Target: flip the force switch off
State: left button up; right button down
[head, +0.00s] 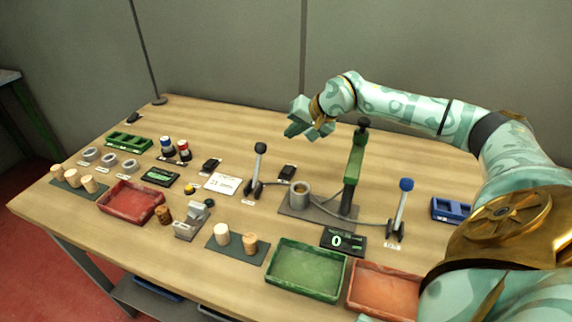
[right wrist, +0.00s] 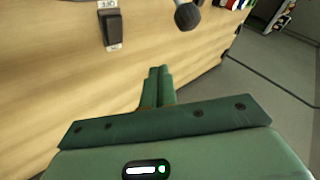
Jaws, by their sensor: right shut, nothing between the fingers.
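Two small black switches lie on the wooden table: one (head: 287,172) beside the black-knobbed lever and one (head: 210,165) further left. Their labels are too small to read, so I cannot tell for certain which is the force switch. The right wrist view shows one black switch (right wrist: 112,28) with white labels at its ends, ahead and left of the fingers; its rocker position is unclear. My right gripper (head: 291,131) is shut and empty above the table's back part, apart from the switches. Its closed fingertips also show in the right wrist view (right wrist: 158,72). My left gripper is out of view.
The black-knobbed lever (head: 259,160) stands left of the green press (head: 353,170) and metal cup (head: 299,194). A blue-knobbed lever (head: 401,206) stands right. Red (head: 103,204), green (head: 270,285) and orange trays line the front. My right arm spans the right side.

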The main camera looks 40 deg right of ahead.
jog(key=b, duration=0.3)
send_over(289, 172)
jog(key=f, duration=0.7)
jog(key=shift+d+f, duration=0.25)
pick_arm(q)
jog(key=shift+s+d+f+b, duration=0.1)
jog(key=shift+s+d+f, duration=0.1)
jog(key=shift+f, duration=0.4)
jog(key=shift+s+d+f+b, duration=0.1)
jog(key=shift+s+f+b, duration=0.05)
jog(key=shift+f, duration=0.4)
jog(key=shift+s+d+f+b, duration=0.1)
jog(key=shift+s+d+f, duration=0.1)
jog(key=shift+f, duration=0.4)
pick_arm(e)
jog(key=shift+a+f, duration=0.15)
jog(key=shift+f, duration=0.5)
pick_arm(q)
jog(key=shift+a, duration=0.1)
pick_arm(e)
jog(key=shift+f, duration=0.1)
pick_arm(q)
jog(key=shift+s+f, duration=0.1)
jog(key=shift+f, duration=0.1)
pick_arm(e)
jog(key=shift+f, duration=0.25)
